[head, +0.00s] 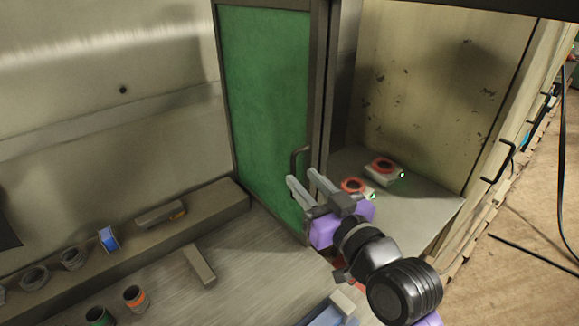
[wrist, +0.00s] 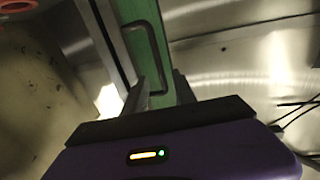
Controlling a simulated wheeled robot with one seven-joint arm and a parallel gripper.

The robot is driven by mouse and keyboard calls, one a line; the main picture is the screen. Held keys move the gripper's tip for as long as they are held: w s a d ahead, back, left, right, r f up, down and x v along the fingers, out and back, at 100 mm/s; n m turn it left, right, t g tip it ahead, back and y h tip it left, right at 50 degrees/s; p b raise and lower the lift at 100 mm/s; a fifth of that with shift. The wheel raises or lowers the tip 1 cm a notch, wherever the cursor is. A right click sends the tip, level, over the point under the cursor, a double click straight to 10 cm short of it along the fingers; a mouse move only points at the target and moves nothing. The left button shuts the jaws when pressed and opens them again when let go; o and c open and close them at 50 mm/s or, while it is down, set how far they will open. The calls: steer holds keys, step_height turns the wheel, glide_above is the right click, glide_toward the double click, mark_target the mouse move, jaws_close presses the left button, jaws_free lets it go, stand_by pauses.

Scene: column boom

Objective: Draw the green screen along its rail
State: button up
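The green screen (head: 262,110) is a tall panel in a dark grey frame, standing at the left part of the cabinet opening. Its dark bar handle (head: 300,158) is on the right edge of the panel. My gripper (head: 302,177) is open, with its two fingers apart just below the handle in the head view. In the wrist view the handle (wrist: 160,82) shows just beyond the fingers, and the green panel (wrist: 142,18) shows behind it. I cannot tell whether a finger touches the handle. The rail is not clearly visible.
Right of the screen the compartment is open, with two red-ringed items, one on a pale block (head: 383,172), on its grey shelf (head: 428,205). A ledge (head: 130,240) with cups and small parts runs left. Another handle (head: 500,165) is on the right side.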

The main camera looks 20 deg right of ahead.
mark_target(292, 170)
steer(key=shift+w+a+f, duration=0.1)
steer(key=shift+w+f, duration=0.1)
steer(key=w, duration=0.2)
steer(key=w+p, duration=0.1)
steer(key=w, duration=0.2)
steer(key=w+a+p, duration=0.1)
steer(key=w, duration=0.1)
steer(key=shift+w, duration=0.2)
steer(key=shift+d, duration=0.1)
jaws_close()
stand_by(1.1)
